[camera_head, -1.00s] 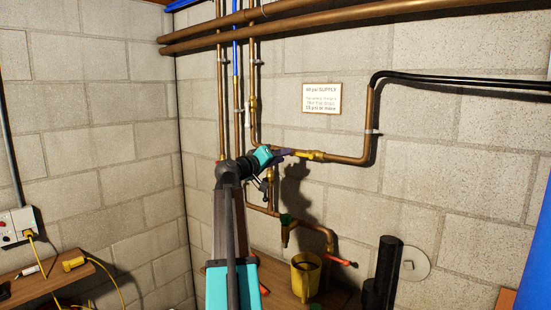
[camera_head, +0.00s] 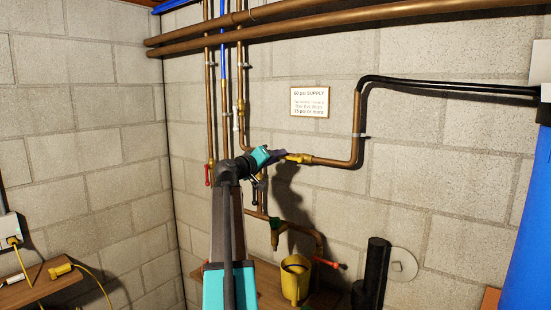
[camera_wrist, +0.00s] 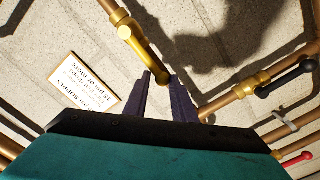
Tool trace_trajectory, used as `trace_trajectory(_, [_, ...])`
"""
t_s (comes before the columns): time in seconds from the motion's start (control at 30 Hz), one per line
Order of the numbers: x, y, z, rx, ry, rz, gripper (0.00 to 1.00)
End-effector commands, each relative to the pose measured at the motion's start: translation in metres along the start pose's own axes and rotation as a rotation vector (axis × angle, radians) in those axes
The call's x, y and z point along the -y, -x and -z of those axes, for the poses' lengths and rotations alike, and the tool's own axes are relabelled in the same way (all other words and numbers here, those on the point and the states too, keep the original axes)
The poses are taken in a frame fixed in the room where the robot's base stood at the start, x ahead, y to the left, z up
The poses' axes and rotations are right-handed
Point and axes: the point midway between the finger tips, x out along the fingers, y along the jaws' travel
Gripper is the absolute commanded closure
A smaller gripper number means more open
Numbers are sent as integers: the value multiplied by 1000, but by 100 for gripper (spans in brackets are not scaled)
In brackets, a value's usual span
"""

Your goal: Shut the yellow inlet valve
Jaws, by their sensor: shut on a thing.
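The yellow inlet valve (camera_head: 299,158) sits on the copper pipe against the block wall, just beyond my gripper (camera_head: 279,155). In the wrist view its yellow lever (camera_wrist: 143,46) runs from a brass body at the upper left down toward my gripper (camera_wrist: 160,77). The two dark fingers are shut on the lever's free end, one finger on each side. The pipe behind the lever is partly hidden, so the exact angle between lever and pipe is hard to tell.
A black-handled valve (camera_wrist: 288,76) and a red handle (camera_wrist: 298,158) lie right in the wrist view. A red-handled valve (camera_head: 208,174) is left of my arm. Below are a yellow cup (camera_head: 295,282) and a red-handled tap (camera_head: 330,263). A sign (camera_head: 310,102) hangs above.

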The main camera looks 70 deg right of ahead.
Motion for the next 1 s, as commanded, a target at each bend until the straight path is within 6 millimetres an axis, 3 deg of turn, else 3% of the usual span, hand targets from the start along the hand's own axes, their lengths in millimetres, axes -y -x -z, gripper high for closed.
trace_trajectory(0.3, [-14, 1, 11, -3, 0, -3, 93])
trace_trajectory(1.0, [-26, 1, 14, 0, 2, -7, 95])
